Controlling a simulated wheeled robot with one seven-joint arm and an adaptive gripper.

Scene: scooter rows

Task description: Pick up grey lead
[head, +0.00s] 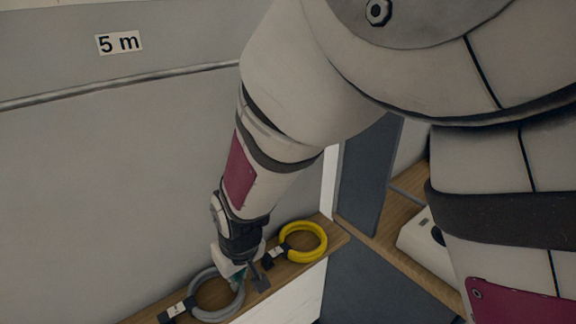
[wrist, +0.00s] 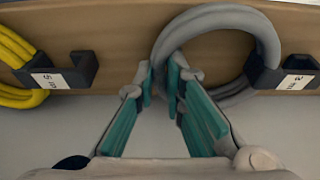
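The grey lead (head: 203,316) is a thick coiled loop at the shelf's front edge, hung by a dark labelled holder. It also shows in the wrist view (wrist: 215,18), right of centre. My gripper (head: 238,277) is down at the coil's right side in the head view. In the wrist view, the teal pads of my gripper (wrist: 160,85) stand on either side of the coil's left side, with a narrow gap filled by the lead. The gripper looks shut on it. The lead still lies by its holder (wrist: 265,74). The arm's end hides part of the coil in the head view.
A yellow coiled lead (head: 304,243) lies to the right on the same wooden shelf (head: 325,248), with its own dark holder (wrist: 60,78). A grey wall with a "5 m" sign (head: 119,42) rises behind. A white device (head: 428,240) stands on a wooden surface at right.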

